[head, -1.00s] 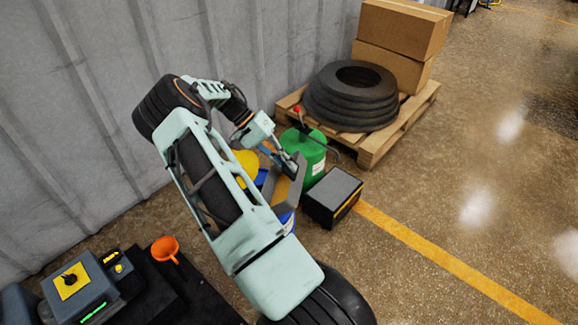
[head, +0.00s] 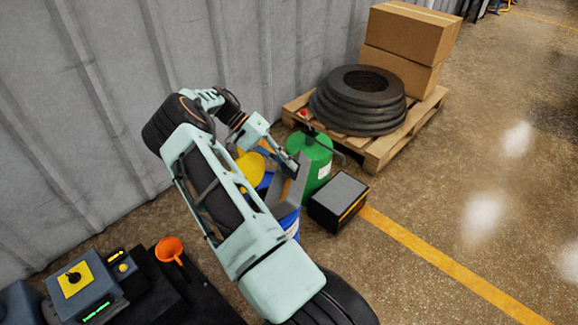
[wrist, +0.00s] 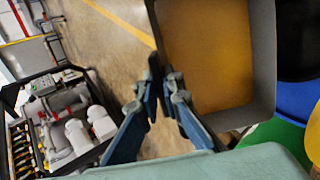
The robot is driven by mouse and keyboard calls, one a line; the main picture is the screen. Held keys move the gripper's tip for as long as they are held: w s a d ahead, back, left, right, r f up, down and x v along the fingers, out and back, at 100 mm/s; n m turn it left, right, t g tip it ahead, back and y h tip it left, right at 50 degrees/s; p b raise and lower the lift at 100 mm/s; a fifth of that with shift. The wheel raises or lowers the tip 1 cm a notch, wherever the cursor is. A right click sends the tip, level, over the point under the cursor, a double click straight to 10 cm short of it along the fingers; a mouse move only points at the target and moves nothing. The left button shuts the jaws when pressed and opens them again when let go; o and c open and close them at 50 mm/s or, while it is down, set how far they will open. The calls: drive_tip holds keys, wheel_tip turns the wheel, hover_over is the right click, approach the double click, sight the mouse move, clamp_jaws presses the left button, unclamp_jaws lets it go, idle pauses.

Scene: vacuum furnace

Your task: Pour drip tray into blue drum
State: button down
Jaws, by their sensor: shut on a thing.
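The drip tray (head: 297,186) is grey and shows edge-on in the head view. In the wrist view the tray (wrist: 267,60) holds a brownish-yellow layer inside. My gripper (wrist: 157,75) is shut on the tray's edge; in the head view the arm hides much of that contact. The blue drum (head: 291,224) stands below the tray, partly hidden by the tray and my arm. A blue surface also shows right of the tray in the wrist view (wrist: 297,100). I cannot tell how far the tray overlaps the drum's opening.
A green drum (head: 315,160) with a pump stands close behind the tray. A yellow rounded object (head: 251,172) is left of it, a black box (head: 338,203) right. A pallet (head: 378,160) bears tyres (head: 358,100) and cartons (head: 410,40). An orange funnel (head: 169,249) is lower left. Floor at right is clear.

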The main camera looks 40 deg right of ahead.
drive_tip(key=shift+w+a+r+g+h+b, duration=0.35)
drive_tip(key=shift+w+a+g+b, duration=0.1)
drive_tip(key=shift+w+b, duration=0.15)
idle(1.2)
